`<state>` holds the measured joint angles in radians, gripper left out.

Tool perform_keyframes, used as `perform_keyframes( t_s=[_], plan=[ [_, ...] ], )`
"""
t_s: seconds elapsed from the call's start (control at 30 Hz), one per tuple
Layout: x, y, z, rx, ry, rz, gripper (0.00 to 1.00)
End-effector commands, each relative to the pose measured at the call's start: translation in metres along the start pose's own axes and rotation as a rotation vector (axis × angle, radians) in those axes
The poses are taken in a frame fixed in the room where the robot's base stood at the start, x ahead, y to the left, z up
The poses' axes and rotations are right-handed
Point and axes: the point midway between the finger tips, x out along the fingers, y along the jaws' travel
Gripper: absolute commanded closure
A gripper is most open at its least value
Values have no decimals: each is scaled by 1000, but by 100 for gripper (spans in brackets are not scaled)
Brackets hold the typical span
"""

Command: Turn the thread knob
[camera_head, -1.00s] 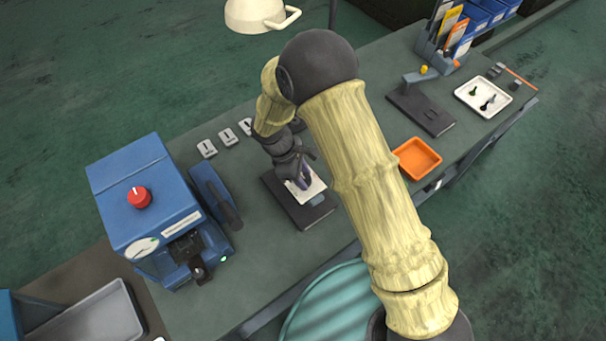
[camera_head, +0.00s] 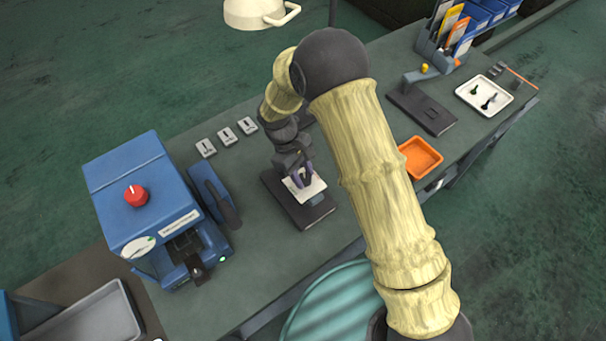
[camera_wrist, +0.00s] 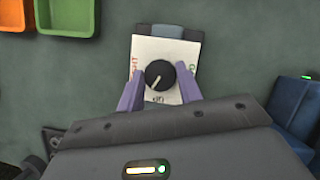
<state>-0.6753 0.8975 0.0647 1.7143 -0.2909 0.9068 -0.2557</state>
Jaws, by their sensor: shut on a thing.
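A round black knob (camera_wrist: 160,75) with a pale pointer line sits on a white plate (camera_wrist: 190,53) with printed lettering in the wrist view. The pointer slants down and left. The plate (camera_head: 316,190) stands on a dark base (camera_head: 310,216) on the bench in the head view, where I cannot make out the knob. My gripper (camera_wrist: 160,72) has its two purple fingers on either side of the knob, shut on it. The exact contact is hard to see. In the head view my gripper (camera_head: 303,178) is over the plate.
A blue machine (camera_head: 140,190) with a red knob (camera_head: 137,196) stands to the left. Several small grey blocks (camera_head: 227,136) lie behind. An orange tray (camera_head: 420,158), a dark stand (camera_head: 422,108) and a white tray (camera_head: 484,96) are to the right. A lamp (camera_head: 255,12) hangs at the back.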

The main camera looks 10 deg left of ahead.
Motion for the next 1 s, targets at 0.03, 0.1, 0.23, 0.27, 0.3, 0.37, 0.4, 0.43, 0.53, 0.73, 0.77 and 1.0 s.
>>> perform_keyframes(
  t_s=[0.03, 0.1, 0.23, 0.27, 0.3, 0.37, 0.4, 0.43, 0.53, 0.73, 0.77, 1.0],
  plan=[
    [0, 1, -1, 42, 2, -16, 87],
    [0, 2, -1, 104, 2, -42, 87],
    [0, 2, 0, 218, 2, -90, 87],
    [0, 2, 0, 244, 2, -101, 87],
    [0, 2, 0, 280, 2, -116, 87],
    [0, 3, 0, 333, 3, -138, 87],
    [0, 3, 0, 368, 3, -152, 87],
    [0, 3, 0, 393, 3, -163, 87],
    [0, 4, 0, 482, 3, -200, 87],
    [0, 5, 1, 656, 3, -272, 87],
    [0, 5, 1, 684, 3, -283, 87],
    [0, 6, 2, 894, 3, -371, 87]
  ],
)
